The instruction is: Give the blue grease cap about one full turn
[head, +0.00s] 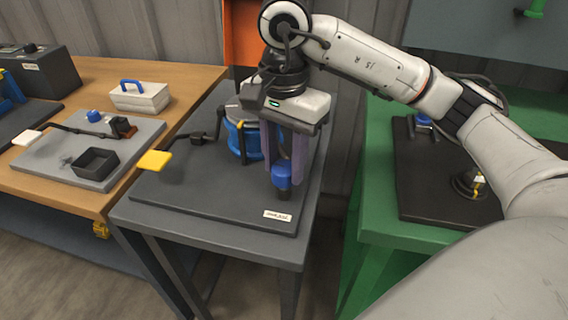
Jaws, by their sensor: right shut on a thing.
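The blue grease cap (282,177) sits upright on a short dark stem near the front right of the dark plate on the middle grey table. My right gripper (284,166) comes down from above with its purple fingers pointing at the floor. It is shut on the blue grease cap, and the fingers flank it. The cap's top and far side are partly hidden by the fingers. My left gripper is not in view.
Behind the cap stands a blue and grey rotor stand (238,139), with a crank ending in a yellow paddle (155,161) at left. A wooden bench (187,80) at left holds a grey board, a tray and a toolbox. A green table (376,222) stands at right.

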